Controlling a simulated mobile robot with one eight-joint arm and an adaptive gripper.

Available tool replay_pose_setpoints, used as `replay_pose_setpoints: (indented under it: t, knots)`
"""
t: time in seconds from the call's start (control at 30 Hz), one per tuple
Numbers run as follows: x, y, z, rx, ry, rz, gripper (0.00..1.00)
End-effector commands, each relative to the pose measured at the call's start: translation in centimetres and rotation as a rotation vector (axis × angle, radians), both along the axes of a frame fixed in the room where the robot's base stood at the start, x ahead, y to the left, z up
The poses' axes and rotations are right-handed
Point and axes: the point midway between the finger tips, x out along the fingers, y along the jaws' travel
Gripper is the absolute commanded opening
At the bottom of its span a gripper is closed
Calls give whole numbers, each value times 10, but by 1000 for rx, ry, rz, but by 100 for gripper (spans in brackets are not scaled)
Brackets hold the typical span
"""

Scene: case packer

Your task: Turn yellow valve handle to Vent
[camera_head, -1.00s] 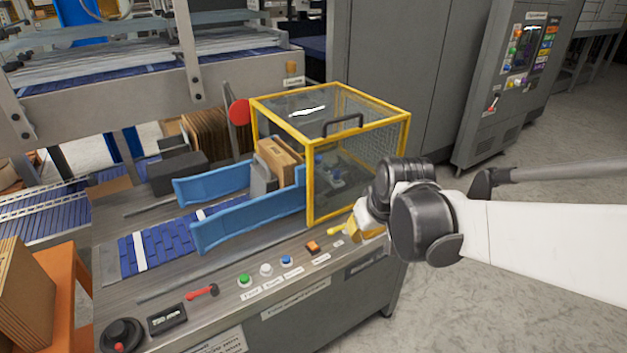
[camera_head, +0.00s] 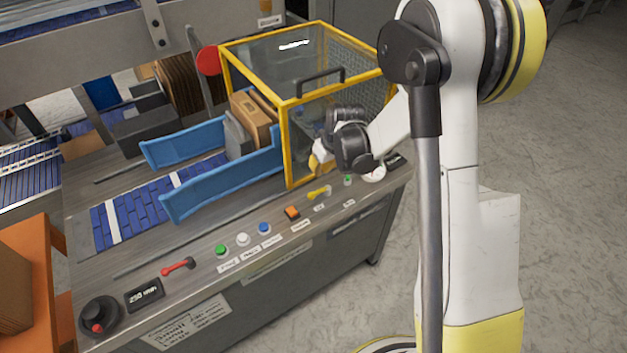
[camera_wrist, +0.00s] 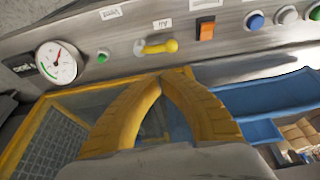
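The yellow valve handle (camera_head: 319,192) is on the front panel of the machine, right of the orange switch. In the wrist view the handle (camera_wrist: 160,46) lies roughly sideways, with its round knob to the right and a metal pivot at its left. My gripper (camera_head: 316,160) is just above and behind the handle, beside the yellow-framed guard. In the wrist view my gripper's yellow fingers (camera_wrist: 163,79) meet at the tips, with nothing between them. They point toward the handle and are apart from it. The small labels near the handle are too blurred to read.
A round gauge (camera_wrist: 56,62) and a green button (camera_wrist: 102,57) sit left of the handle in the wrist view. The orange switch (camera_wrist: 206,30) is to its right. The yellow-framed guard (camera_head: 286,140) stands close behind. Space in front of the panel is open.

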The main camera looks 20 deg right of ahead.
Motion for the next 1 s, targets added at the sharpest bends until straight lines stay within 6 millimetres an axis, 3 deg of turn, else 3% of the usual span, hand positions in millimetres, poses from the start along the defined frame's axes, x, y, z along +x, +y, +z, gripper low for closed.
replay_pose_setpoints:
  t: [0.27, 0.7, 1.0]
  knots:
    - [4, 1, -13, 0, 0, 0, 0]
    - [29, 9, -83, -1, 0, -1, 0]
    - [33, 11, -94, -1, 0, 0, 0]
